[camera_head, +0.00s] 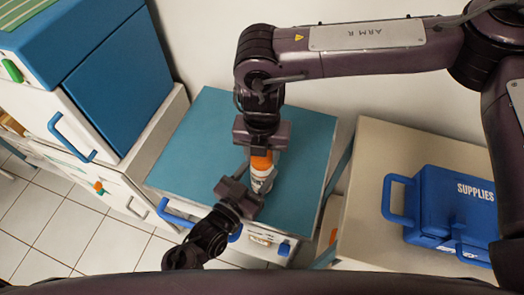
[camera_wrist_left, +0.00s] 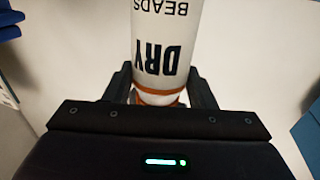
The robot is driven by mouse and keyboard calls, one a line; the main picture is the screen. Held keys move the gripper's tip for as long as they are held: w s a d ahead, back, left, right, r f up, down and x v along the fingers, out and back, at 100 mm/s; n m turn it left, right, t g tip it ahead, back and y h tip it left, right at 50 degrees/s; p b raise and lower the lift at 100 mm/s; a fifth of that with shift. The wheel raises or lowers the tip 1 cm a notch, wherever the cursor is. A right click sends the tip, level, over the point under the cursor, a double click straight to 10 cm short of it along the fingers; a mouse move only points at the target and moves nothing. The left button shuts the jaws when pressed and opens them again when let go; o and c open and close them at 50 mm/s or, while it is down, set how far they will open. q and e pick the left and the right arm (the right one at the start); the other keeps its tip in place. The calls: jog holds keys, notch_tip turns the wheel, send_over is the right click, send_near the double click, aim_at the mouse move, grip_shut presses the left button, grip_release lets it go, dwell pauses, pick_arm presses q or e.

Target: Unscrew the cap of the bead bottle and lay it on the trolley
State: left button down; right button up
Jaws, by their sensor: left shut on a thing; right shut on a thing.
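The bead bottle (camera_head: 262,182) is white with an orange cap (camera_head: 262,161) and stands upright above the trolley's teal top (camera_head: 205,135). My left gripper (camera_head: 250,183) is shut on the bottle's body from the front left. In the left wrist view the bottle (camera_wrist_left: 166,50) shows the words "DRY BEADS" between the fingers of my left gripper (camera_wrist_left: 162,90). My right gripper (camera_head: 261,148) comes down from above and is shut on the cap. Its fingers partly hide the cap. I cannot tell whether the bottle touches the trolley top.
A blue supplies box (camera_head: 450,212) stands on a beige table (camera_head: 375,165) at the right. A blue and white cabinet (camera_head: 105,80) stands at the left. The teal top is bare around the bottle. Blue handles (camera_head: 178,218) show along the trolley's front.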

jog(key=n, duration=1.5)
jog(key=shift+n, duration=0.3)
jog(key=n, duration=0.6)
jog(key=shift+n, duration=0.3)
jog(key=n, duration=0.7)
jog(key=shift+r+n, duration=0.1)
jog(key=shift+n, duration=0.2)
jog(key=shift+r, duration=0.15)
jog(key=shift+r, duration=0.95)
